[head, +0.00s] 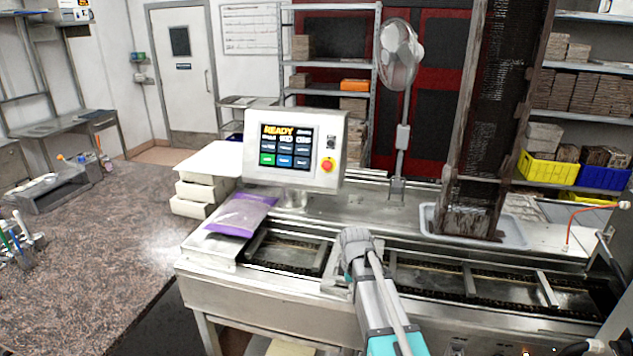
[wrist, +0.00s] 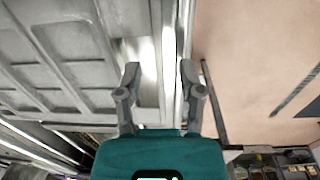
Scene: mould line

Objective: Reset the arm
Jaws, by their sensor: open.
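My gripper (wrist: 159,76) shows in the wrist view with its two grey fingers apart and nothing between them. Beyond the fingers are a grey ribbed panel on the left and a plain beige surface on the right; I cannot tell what these belong to. In the head view my arm (head: 376,290) reaches up from the bottom edge over the metal mould line (head: 270,290). Its far end is in front of the line's channel, and the fingers cannot be made out there.
A control panel (head: 296,150) reading READY stands behind the line, left of my arm. A purple packet (head: 241,214) lies on the line's left end. A fan (head: 400,60) and a tall dark rack (head: 488,120) rise behind. A speckled worktop (head: 100,240) is at left.

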